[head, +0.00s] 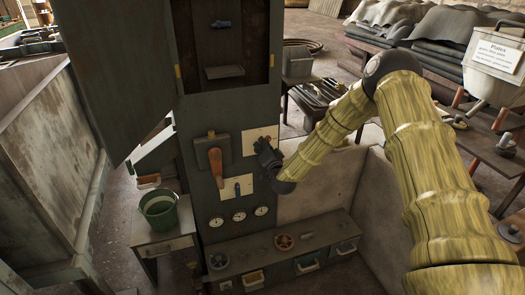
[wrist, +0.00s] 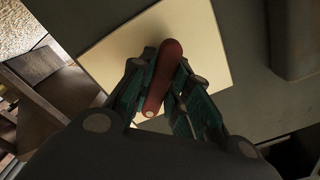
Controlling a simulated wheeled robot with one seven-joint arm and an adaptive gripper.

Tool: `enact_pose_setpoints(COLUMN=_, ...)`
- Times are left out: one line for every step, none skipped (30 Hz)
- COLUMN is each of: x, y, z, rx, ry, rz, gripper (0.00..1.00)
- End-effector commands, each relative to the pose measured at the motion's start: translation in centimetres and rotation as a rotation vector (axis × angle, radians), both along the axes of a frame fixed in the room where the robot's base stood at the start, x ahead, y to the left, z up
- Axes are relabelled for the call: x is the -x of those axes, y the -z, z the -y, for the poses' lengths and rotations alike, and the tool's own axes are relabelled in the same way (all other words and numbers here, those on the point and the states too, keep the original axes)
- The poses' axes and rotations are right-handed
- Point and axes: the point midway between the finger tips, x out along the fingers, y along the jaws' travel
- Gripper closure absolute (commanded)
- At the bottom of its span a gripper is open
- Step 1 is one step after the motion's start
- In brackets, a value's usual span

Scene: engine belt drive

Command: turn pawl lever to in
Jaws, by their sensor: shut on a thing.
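The pawl lever appears as a dark red bar with rounded ends (wrist: 165,75) in the wrist view, in front of a cream plate (wrist: 205,45). It runs from upper right to lower left in that view. My gripper (wrist: 163,88) has its teal fingers on both sides of the lever and is shut on it. In the head view my gripper (head: 268,153) is at the cream plate (head: 256,138) on the dark cabinet's right side, hiding most of the lever. No readable in or out marking shows.
The dark cabinet (head: 195,110) also carries an orange-brown handle (head: 215,162), a smaller lever plate (head: 228,189) and gauges (head: 238,216). Its door (head: 105,65) hangs open at left. A low shelf (head: 300,245) with parts lies below; a green bucket (head: 159,208) stands left.

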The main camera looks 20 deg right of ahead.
Motion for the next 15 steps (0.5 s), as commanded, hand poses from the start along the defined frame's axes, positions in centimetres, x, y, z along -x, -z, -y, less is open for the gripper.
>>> enact_pose_setpoints(x=0.11, y=0.5, z=-0.12, rx=0.045, ry=-0.003, rz=-0.003, gripper=1.0)
enact_pose_setpoints(x=0.11, y=0.49, z=-0.18, rx=0.073, ry=-0.003, rz=-0.001, gripper=1.0)
enact_pose_setpoints(x=0.13, y=0.51, z=-0.17, rx=0.111, ry=-0.004, rz=0.0, gripper=1.0)
enact_pose_setpoints(x=0.14, y=0.56, z=-0.11, rx=0.141, ry=-0.004, rz=0.001, gripper=1.0)
enact_pose_setpoints(x=0.14, y=0.57, z=-0.12, rx=0.168, ry=-0.004, rz=0.001, gripper=1.0)
enact_pose_setpoints(x=0.13, y=0.56, z=-0.13, rx=0.206, ry=-0.003, rz=0.003, gripper=1.0)
enact_pose_setpoints(x=0.13, y=0.55, z=-0.07, rx=0.235, ry=-0.003, rz=0.004, gripper=1.0)
enact_pose_setpoints(x=0.13, y=0.54, z=-0.06, rx=0.263, ry=-0.003, rz=0.005, gripper=1.0)
enact_pose_setpoints(x=0.13, y=0.57, z=-0.11, rx=0.301, ry=-0.005, rz=0.007, gripper=1.0)
enact_pose_setpoints(x=0.14, y=0.6, z=-0.06, rx=0.331, ry=-0.004, rz=0.007, gripper=1.0)
enact_pose_setpoints(x=0.14, y=0.62, z=-0.03, rx=0.357, ry=-0.003, rz=0.009, gripper=1.0)
enact_pose_setpoints(x=0.13, y=0.59, z=-0.04, rx=0.394, ry=-0.003, rz=0.01, gripper=1.0)
enact_pose_setpoints(x=0.13, y=0.59, z=-0.01, rx=0.422, ry=-0.003, rz=0.011, gripper=1.0)
enact_pose_setpoints(x=0.13, y=0.57, z=0.02, rx=0.447, ry=-0.003, rz=0.012, gripper=1.0)
enact_pose_setpoints(x=0.13, y=0.59, z=0.01, rx=0.482, ry=-0.004, rz=0.012, gripper=1.0)
